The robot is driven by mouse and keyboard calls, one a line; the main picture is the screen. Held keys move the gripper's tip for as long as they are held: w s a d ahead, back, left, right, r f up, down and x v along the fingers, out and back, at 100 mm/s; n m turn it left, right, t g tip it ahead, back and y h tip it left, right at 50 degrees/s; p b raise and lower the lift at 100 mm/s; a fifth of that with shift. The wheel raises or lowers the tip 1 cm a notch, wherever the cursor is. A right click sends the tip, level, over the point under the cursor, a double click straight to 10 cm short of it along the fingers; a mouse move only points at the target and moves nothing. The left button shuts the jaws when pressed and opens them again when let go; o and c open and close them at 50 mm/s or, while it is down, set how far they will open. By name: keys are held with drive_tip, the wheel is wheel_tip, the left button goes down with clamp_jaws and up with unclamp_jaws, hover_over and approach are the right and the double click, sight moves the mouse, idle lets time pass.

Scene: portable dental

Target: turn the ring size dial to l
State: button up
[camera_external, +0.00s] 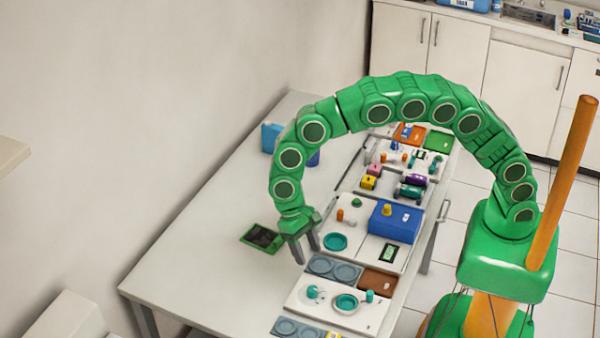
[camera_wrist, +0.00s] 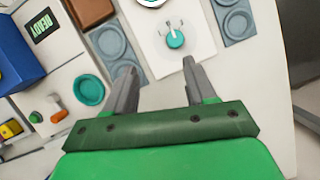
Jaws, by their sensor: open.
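The ring size dial (camera_wrist: 175,39) is a small teal knob on a white panel, with short marks around its upper side; the letters are too small to read. In the external view the dial (camera_external: 313,291) is at the left of the front white panel (camera_external: 330,309). My gripper (camera_external: 306,254) points down above the table, behind the dial and apart from it. In the wrist view my gripper (camera_wrist: 159,68) is open and empty, and the dial lies beyond its fingertips, slightly right of the middle between them.
A teal round dish (camera_external: 346,303) sits right of the dial. Grey trays with round wells (camera_external: 333,268) lie just behind the panel. A blue box (camera_external: 395,222) and a display reading READY (camera_wrist: 42,25) are farther back.

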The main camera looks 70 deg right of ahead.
sight(313, 288)
drive_tip(key=shift+s+a+f, duration=0.5)
drive_tip(key=shift+a+f, duration=0.1)
drive_tip(key=shift+f, duration=0.95)
drive_tip(key=shift+s+a+f, duration=0.55)
drive_tip(key=shift+a+f, duration=0.05)
drive_tip(key=shift+f, duration=0.9)
drive_tip(key=shift+s+a+f, duration=0.5)
drive_tip(key=shift+a+f, duration=0.1)
drive_tip(key=shift+f, duration=0.95)
clamp_jaws()
